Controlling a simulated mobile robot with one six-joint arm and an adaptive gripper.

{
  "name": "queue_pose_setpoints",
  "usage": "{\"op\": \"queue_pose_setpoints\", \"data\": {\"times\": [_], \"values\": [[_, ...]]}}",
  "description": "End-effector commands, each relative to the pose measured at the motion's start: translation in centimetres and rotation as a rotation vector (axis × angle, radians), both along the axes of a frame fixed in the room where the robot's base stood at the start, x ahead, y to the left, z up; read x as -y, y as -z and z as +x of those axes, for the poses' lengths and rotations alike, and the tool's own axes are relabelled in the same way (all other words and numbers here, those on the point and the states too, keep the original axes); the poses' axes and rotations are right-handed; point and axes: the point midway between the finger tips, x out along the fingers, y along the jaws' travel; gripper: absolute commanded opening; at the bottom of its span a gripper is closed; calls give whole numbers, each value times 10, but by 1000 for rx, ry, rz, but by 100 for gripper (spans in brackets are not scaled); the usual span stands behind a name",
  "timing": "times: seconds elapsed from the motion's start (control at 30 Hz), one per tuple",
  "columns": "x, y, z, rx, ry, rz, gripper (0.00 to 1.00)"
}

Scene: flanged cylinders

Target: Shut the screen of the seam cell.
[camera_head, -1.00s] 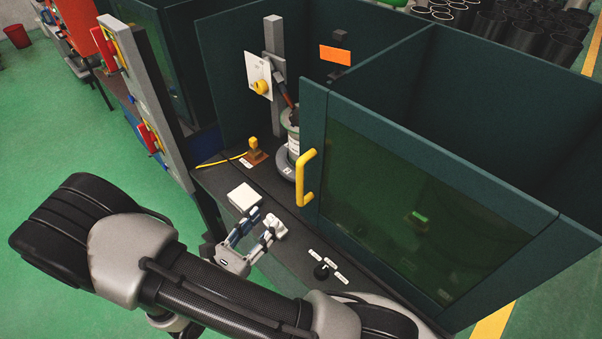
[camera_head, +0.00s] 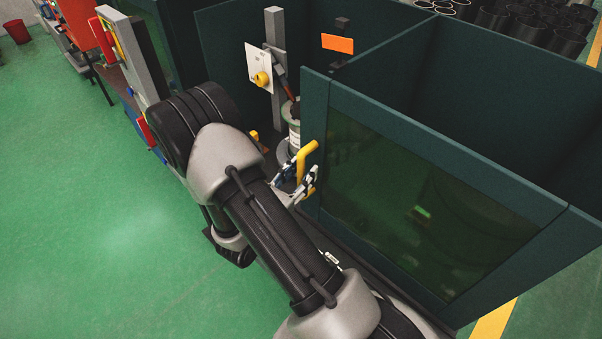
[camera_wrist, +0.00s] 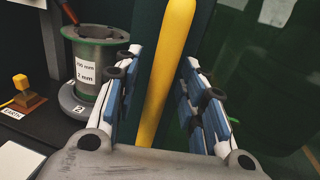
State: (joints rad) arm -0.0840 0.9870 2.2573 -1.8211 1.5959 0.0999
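The seam cell's screen (camera_head: 335,205) is a dark green frame with a tinted window, at the right of the cell front in the head view. It covers the right part; the left part of the front is open. Its yellow handle (camera_head: 306,160) is upright on the screen's left edge. In the wrist view the handle (camera_wrist: 168,70) stands between my gripper's two fingers. My gripper (camera_head: 296,178) is open around the handle, with a visible gap on each side in the wrist view (camera_wrist: 160,95).
Inside the open part stand a flanged cylinder (camera_wrist: 97,60) on a round base marked 2, and an earth block (camera_wrist: 22,98). A white panel with a yellow knob (camera_head: 262,79) is behind. Green dividing walls rise around the cell.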

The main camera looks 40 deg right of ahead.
Motion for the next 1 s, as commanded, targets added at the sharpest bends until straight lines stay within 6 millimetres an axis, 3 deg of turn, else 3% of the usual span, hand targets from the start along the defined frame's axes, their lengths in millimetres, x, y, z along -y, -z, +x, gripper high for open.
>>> {"op": "queue_pose_setpoints", "data": {"times": [0.27, 0.83, 1.0], "values": [[1, 0, 1, 0, 0, -1, 38], [1, 0, 1, 0, 0, 0, 0], [1, 0, 0, 0, 0, 0, 0]]}}
